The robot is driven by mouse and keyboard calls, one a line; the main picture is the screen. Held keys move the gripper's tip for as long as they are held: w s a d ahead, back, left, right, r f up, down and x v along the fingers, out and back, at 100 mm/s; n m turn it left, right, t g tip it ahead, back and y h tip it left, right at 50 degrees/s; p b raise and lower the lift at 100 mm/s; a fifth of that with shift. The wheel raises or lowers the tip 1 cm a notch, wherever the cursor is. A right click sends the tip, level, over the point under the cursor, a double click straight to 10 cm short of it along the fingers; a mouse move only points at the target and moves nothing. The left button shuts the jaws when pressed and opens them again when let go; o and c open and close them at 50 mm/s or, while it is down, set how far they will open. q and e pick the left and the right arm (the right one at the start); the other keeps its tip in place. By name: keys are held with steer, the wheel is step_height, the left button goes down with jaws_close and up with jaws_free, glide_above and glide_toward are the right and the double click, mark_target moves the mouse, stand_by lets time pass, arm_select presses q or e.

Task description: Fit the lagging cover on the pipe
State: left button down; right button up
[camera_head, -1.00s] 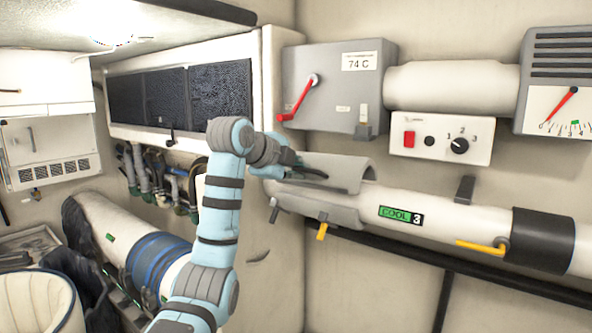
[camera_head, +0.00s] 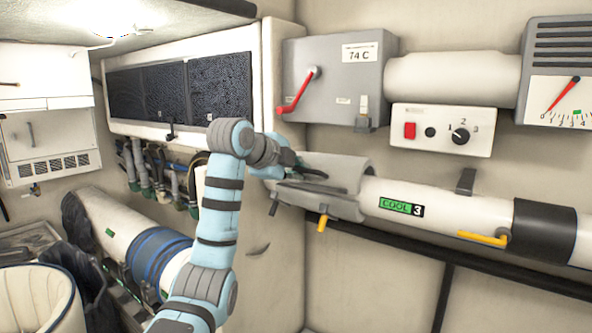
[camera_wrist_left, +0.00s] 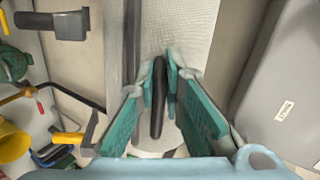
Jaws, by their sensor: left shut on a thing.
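The grey lagging cover (camera_head: 345,172) is a split shell around the left part of the white pipe (camera_head: 465,212), left of the "COOL 3" label (camera_head: 401,207). Its upper part curves over the pipe and a dark seam runs along its front. My left gripper (camera_head: 312,172) is at the cover's left part, shut on a dark bar that looks like the cover's handle. In the left wrist view, the dark bar (camera_wrist_left: 158,95) lies between the teal fingers of my left gripper (camera_wrist_left: 162,75). The cover's far side is hidden. My right gripper is out of view.
A yellow handle (camera_head: 322,223) hangs below the cover; another yellow lever (camera_head: 485,238) is by the black band (camera_head: 543,230). A grey box (camera_head: 335,85) marked "74 C" with a red lever and a switch panel (camera_head: 442,132) are above. A black rail (camera_head: 450,264) runs below.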

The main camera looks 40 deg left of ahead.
arm_select(q)
steer(key=shift+f+b, duration=0.3)
steer(key=shift+f, duration=0.2)
steer(key=c, duration=1.6)
jaws_free()
steer(key=v, duration=0.7)
steer(key=shift+s+r, duration=0.15)
steer(key=shift+s, duration=0.2)
steer(key=shift+w+d, duration=0.1)
steer(key=shift+w, duration=0.05)
